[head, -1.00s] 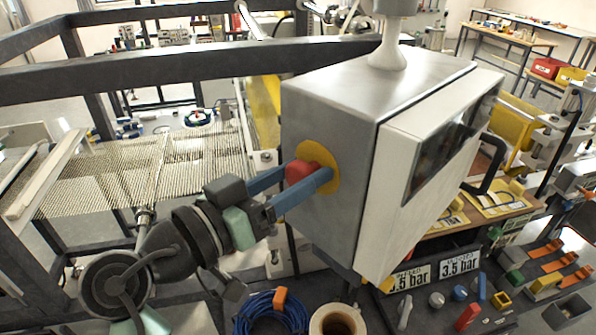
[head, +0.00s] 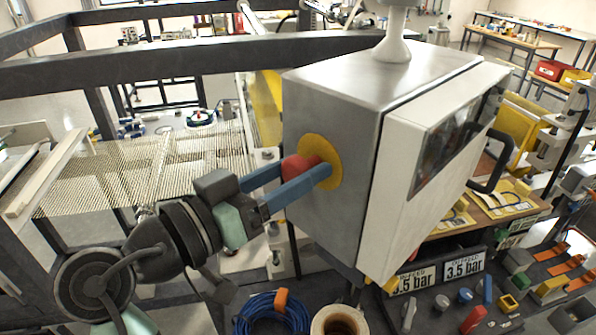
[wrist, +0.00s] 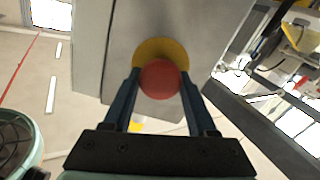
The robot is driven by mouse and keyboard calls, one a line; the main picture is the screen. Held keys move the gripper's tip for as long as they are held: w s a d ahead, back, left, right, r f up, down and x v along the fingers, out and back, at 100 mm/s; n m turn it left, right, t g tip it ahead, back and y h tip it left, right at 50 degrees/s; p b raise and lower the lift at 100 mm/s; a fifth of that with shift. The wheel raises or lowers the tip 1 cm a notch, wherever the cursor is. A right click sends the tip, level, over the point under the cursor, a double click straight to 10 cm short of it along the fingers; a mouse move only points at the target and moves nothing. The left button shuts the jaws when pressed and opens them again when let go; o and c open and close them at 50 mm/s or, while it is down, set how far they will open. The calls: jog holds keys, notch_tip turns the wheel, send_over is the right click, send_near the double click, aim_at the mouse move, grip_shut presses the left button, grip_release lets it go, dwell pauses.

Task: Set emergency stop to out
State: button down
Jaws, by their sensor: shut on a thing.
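The emergency stop is a red mushroom button (head: 297,167) on a yellow round plate (head: 327,163), on the left side of a grey control box (head: 340,100). My gripper (head: 300,180) comes from the left, its two blue fingers on either side of the red button. It is shut on the button. In the wrist view the red button (wrist: 160,79) sits between the fingers, with the yellow plate (wrist: 150,48) behind it. The button's stem is mostly hidden behind the head and fingers.
A woven mesh (head: 150,175) lies at left behind my arm. A dark frame beam (head: 180,60) runs behind.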

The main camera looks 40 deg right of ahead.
jog(key=c, duration=0.5)
grip_release()
jog(key=shift+w+a, duration=0.1)
jog(key=shift+a, duration=0.05)
jog(key=o, duration=0.3)
jog(key=shift+a, duration=0.2)
jog(key=shift+d, duration=0.1)
jog(key=shift+a+b, duration=0.25)
jog(key=shift+b, duration=0.05)
jog(key=a+b, duration=0.5)
jog(key=a, duration=0.7)
jog(key=shift+a, duration=0.3)
jog(key=shift+w, duration=0.1)
